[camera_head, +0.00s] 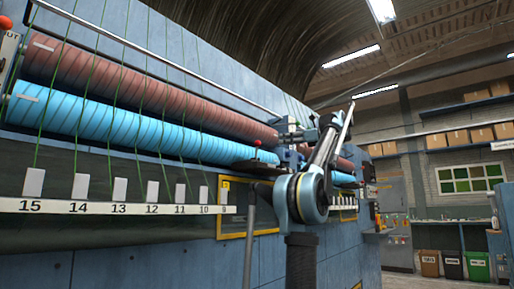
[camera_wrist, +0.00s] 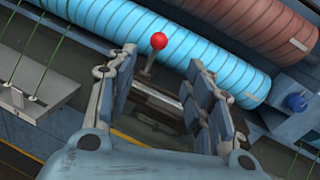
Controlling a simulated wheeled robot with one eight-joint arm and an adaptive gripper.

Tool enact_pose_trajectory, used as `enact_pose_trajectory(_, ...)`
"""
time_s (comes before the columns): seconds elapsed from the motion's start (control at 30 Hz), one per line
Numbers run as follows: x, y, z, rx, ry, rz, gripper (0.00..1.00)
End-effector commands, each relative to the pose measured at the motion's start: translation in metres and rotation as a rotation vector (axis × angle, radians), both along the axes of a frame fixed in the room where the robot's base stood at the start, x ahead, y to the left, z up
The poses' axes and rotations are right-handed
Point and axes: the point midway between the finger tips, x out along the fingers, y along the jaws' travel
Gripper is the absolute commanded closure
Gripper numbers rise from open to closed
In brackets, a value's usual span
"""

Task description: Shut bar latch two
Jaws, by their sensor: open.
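A lever with a red ball knob (camera_wrist: 159,41) stands just below the blue roller in the wrist view. It looks like a bar latch, but I see no number on it. Its metal stem leads down to a grey bar between my fingers. The red knob (camera_head: 257,143) also shows in the head view, in front of the blue roller, left of my arm. My gripper (camera_wrist: 163,60) is open, with one finger on each side of the stem; I cannot tell whether either touches it. In the head view my gripper is mostly hidden or too dark to make out.
The blue roller (camera_head: 130,122) and the brown roller (camera_head: 140,85) run along the machine front. Thin green strands hang down past a numbered rail (camera_head: 110,208) with white tags. A yellow-framed panel (camera_head: 231,234) lies below. Bins (camera_head: 453,265) stand far right.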

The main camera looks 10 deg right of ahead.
Motion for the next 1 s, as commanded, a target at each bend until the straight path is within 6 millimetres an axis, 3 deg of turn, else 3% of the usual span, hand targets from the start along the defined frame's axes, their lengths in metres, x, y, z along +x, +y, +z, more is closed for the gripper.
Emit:
enact_pose_trajectory(0.7,0.074,0.088,-0.001,-0.002,0.0,0.004,0.53)
enact_pose_trajectory(1.0,0.095,0.113,-0.001,-0.002,0.0,0.002,0.53)
